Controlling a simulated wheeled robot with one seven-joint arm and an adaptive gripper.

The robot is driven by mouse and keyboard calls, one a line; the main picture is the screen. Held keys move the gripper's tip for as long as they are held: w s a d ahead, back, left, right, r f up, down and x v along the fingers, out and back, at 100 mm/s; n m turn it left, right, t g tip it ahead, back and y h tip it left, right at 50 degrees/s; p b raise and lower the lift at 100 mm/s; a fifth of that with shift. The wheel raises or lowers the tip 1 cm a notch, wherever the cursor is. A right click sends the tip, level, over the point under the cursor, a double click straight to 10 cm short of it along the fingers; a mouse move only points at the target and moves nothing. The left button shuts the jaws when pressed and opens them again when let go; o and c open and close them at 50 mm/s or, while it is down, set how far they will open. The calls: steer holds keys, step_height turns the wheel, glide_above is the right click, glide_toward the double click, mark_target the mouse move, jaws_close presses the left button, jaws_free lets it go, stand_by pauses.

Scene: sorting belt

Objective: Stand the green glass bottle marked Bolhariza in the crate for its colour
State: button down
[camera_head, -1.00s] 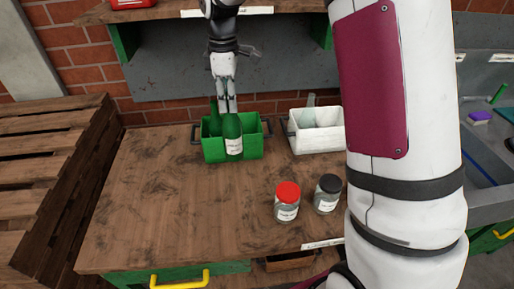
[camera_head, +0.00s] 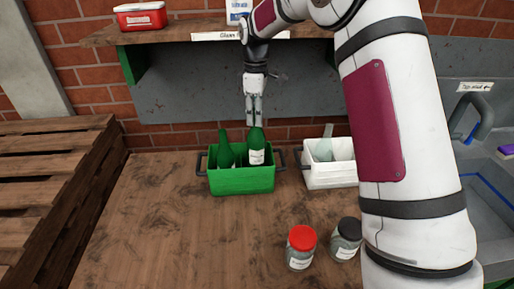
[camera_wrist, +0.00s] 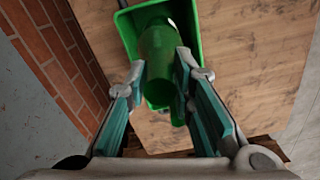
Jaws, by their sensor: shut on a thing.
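My gripper (camera_head: 254,120) is shut on a green glass bottle (camera_head: 257,139) with a white label; its print is too small to read. The bottle is upright over the right part of the green crate (camera_head: 241,183), its lower end near the front rim. I cannot tell whether its base is inside. Another green bottle (camera_head: 226,152) stands in the left part of the crate. In the wrist view the fingers (camera_wrist: 160,78) close around the held bottle (camera_wrist: 158,47), with the crate (camera_wrist: 128,28) around and below it.
A white crate (camera_head: 331,176) with a clear bottle (camera_head: 324,146) stands to the right. Two jars, red-lidded (camera_head: 301,240) and black-lidded (camera_head: 349,230), stand at the front. A shelf (camera_head: 190,36) overhangs the back. The bench (camera_head: 160,220) is clear at left.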

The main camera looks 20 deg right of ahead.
mark_target(255, 133)
steer(key=shift+f+p, duration=0.5)
steer(key=shift+f, duration=2.9)
steer(key=c, duration=1.4)
jaws_free()
